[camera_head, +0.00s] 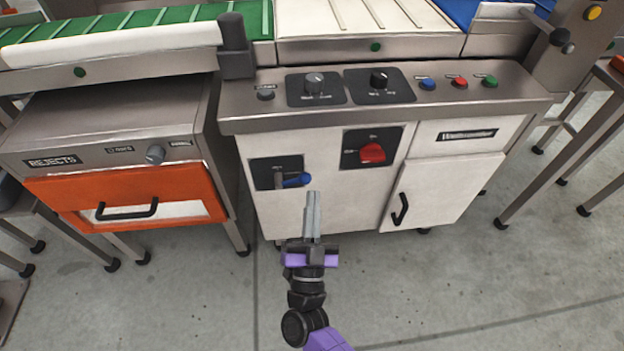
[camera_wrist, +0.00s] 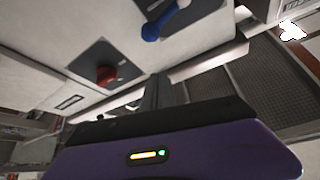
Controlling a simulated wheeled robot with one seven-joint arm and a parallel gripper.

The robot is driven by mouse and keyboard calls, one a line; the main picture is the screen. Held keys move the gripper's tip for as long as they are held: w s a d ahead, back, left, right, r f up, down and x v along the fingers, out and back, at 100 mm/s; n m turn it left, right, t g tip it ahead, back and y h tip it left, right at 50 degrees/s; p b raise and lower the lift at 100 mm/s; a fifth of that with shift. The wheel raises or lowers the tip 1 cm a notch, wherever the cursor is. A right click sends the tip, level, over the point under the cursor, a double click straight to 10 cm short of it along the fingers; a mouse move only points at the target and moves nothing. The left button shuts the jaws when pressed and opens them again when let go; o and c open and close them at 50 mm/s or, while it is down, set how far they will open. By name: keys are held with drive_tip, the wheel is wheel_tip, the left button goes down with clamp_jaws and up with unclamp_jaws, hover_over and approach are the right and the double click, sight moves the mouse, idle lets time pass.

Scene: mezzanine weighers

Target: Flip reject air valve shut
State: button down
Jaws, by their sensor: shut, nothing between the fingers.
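The air valve has a blue lever handle (camera_head: 297,180) on a dark square plate (camera_head: 264,172) on the front of the white cabinet. The blue handle points to the right, about horizontal in the head view. It also shows in the wrist view as a blue handle (camera_wrist: 152,31) on its dark plate. My gripper (camera_head: 313,200) is shut and empty, its fingertips just below and right of the blue handle. I cannot tell from the head view how far in front of the handle they are; the wrist view shows a gap.
A red rotary switch (camera_head: 372,153) sits right of the valve. Above it are black knobs (camera_head: 314,84) and coloured buttons (camera_head: 459,83). An orange rejects drawer (camera_head: 50,190) is at left. A cabinet door handle (camera_head: 400,208) sticks out at right. The grey floor (camera_head: 450,290) in front is clear.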

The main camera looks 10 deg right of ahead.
drive_tip(key=shift+v, duration=1.95)
